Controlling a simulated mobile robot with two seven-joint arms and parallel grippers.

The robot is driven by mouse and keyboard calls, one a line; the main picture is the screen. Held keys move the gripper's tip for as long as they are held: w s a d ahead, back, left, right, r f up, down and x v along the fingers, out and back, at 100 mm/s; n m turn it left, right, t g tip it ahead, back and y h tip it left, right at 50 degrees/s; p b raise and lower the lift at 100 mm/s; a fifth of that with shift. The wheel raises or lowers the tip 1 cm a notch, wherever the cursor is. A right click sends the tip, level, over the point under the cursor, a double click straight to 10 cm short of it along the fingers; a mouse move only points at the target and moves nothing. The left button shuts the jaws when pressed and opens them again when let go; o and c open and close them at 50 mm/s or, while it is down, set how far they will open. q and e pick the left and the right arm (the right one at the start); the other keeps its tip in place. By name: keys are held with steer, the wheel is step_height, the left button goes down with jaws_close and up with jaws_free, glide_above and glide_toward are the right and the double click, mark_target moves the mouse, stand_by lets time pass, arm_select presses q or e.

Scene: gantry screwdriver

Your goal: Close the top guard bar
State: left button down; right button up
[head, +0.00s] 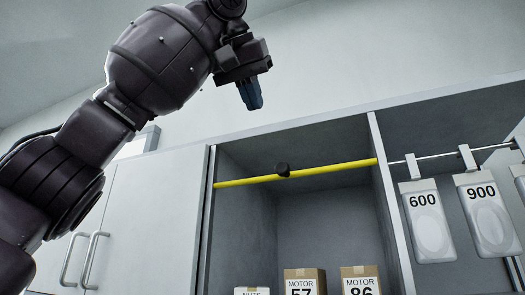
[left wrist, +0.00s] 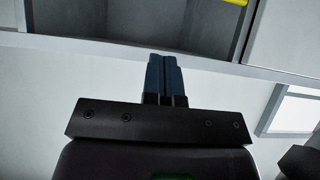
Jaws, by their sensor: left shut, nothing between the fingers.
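The yellow guard bar (head: 330,169) runs across the upper part of the open cabinet bay in the head view, reaching from the left side panel to the right one. A black knob (head: 283,169) sits on it near the middle. A short piece of the yellow bar shows at the top right edge of the left wrist view (left wrist: 236,2). My left gripper (head: 251,101) is shut and empty, pointing down, above the bay's top edge and apart from the bar. Its blue fingers are together in the left wrist view (left wrist: 163,62). My right gripper is out of view.
Motor boxes 57 (head: 305,276) and 86 (head: 360,274) and a nuts box (head: 252,291) stand low in the bay. Labelled holders 600 (head: 427,228) and 900 (head: 487,215) hang from a rail at right. Closed cabinet doors (head: 150,215) with handles are at left.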

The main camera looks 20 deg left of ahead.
arm_select(q)
steer(key=p, duration=0.1)
glide_above(285, 172)
steer(key=w+a, duration=0.1)
steer(key=a, duration=0.3)
steer(key=f, duration=0.5)
steer(key=shift+w+d, duration=0.2)
steer(key=shift+w+f, duration=0.2)
steer(key=shift+f, duration=0.8)
steer(key=shift+w+f, duration=0.2)
steer(key=shift+f, duration=0.8)
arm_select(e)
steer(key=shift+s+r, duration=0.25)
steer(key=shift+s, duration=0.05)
